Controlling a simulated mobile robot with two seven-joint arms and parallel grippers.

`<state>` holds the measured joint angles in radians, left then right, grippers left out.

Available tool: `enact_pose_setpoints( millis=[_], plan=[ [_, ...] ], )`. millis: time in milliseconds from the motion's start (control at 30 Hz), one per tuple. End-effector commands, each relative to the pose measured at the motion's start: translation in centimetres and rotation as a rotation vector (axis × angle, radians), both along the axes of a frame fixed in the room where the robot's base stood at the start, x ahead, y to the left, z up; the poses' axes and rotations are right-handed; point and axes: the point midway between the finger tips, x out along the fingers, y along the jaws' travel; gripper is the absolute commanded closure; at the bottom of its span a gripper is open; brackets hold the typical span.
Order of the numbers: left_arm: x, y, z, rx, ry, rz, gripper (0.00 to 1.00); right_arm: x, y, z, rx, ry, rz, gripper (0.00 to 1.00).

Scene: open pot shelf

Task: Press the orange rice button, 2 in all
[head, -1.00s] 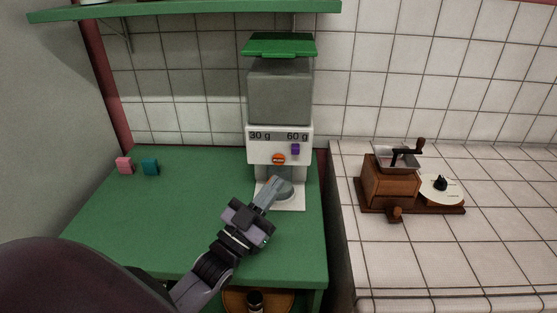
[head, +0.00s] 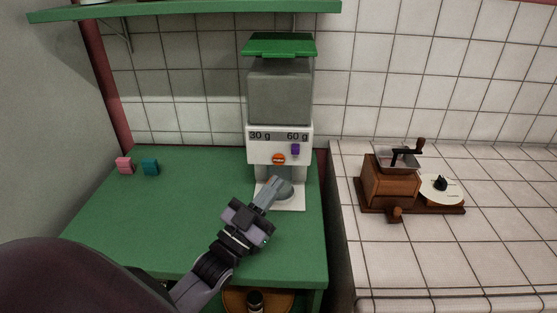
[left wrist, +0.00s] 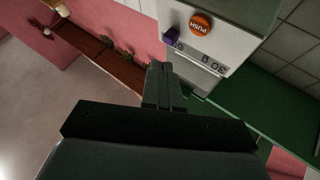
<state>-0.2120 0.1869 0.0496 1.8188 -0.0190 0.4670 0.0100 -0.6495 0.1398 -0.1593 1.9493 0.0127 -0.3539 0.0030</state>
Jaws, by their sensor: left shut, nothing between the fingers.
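The rice dispenser (head: 281,95) stands on the green counter, with a grey container, a green lid and a white front marked 30 g and 60 g. The round orange button (head: 278,159) is on its front, at lower middle, beside a purple button (head: 295,149). In the left wrist view the orange button (left wrist: 201,23) reads PUSH, and the purple one (left wrist: 171,36) is next to it. My left gripper (head: 276,184) is shut and empty, just below the orange button in the head view. Its fingertips (left wrist: 160,66) look apart from the button. The right gripper is out of view.
A grey bowl (head: 285,190) sits on the dispenser's white base, partly behind my left fingers. A pink block (head: 124,166) and a teal block (head: 150,167) lie at the counter's left. A wooden grinder (head: 390,182) stands on the tiled counter at right. The green counter's middle left is clear.

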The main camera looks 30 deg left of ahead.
Motion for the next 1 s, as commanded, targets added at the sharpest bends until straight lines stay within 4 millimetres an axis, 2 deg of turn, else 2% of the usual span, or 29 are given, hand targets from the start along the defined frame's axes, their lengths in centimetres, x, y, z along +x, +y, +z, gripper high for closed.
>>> enact_pose_setpoints(
  millis=[233, 367, 567, 1000],
  plan=[
    [0.0, 0.0, 0.0, -0.015, 0.002, -0.008, 1.00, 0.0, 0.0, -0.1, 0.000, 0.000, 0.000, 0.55],
    [-0.2, 0.0, -0.1, -0.089, 0.011, -0.047, 1.00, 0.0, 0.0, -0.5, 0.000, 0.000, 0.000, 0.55],
    [-0.8, -0.1, -0.2, -0.340, 0.044, -0.176, 1.00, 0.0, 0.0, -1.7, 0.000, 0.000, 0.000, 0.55],
    [-2.5, -1.4, -0.3, -1.057, 0.165, -0.565, 1.00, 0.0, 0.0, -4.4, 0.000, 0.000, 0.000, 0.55]
  ],
)
